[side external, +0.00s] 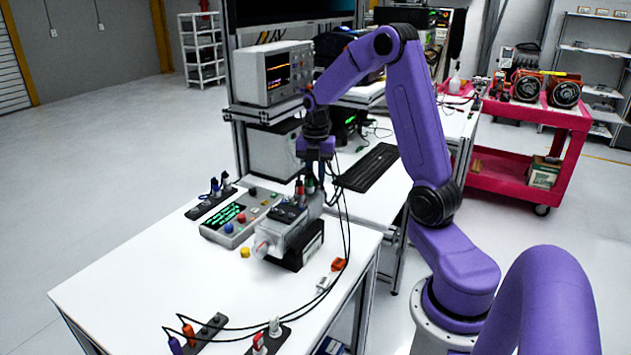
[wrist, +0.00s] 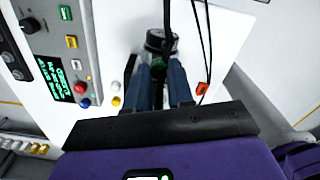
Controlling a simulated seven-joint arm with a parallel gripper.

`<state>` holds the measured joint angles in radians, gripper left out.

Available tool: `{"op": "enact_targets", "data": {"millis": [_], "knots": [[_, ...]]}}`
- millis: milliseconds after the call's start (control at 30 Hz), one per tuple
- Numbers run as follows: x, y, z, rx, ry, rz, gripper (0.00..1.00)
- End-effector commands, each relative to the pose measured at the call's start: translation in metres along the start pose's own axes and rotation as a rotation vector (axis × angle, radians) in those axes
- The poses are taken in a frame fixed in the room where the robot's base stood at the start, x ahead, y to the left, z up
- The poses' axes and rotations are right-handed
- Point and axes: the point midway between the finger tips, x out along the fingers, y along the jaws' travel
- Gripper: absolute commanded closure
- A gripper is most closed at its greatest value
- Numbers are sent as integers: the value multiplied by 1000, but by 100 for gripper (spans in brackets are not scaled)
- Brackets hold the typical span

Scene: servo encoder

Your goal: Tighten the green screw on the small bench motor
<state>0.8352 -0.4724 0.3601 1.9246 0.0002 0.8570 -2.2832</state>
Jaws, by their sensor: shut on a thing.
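The small bench motor (side external: 275,236) is a grey body with a clear round end, seated on a black block on the white bench. A dark top plate on it carries a red part (side external: 299,187) and the green screw (side external: 310,186), both upright. My gripper (side external: 315,178) points down from above at the motor's back end, around the green screw. In the wrist view its two dark blue fingers (wrist: 158,72) are closed in on the dark and green screw between them. The fingers hide most of the screw, and its seat is not clear.
A control box (side external: 238,222) with a green display and coloured buttons stands left of the motor. Power strips (side external: 212,200) lie behind it and at the front. Loose black cables hang beside my gripper and cross the bench. The bench's front left (side external: 150,270) is clear.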

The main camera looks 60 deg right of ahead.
Motion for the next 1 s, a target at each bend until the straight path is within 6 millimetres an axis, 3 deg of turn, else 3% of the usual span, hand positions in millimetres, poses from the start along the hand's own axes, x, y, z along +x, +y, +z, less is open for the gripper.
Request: {"op": "enact_targets", "data": {"millis": [700,1000], "knots": [[0,0,0,838,-1,1,100],[0,0,0,907,-1,0,100]]}}
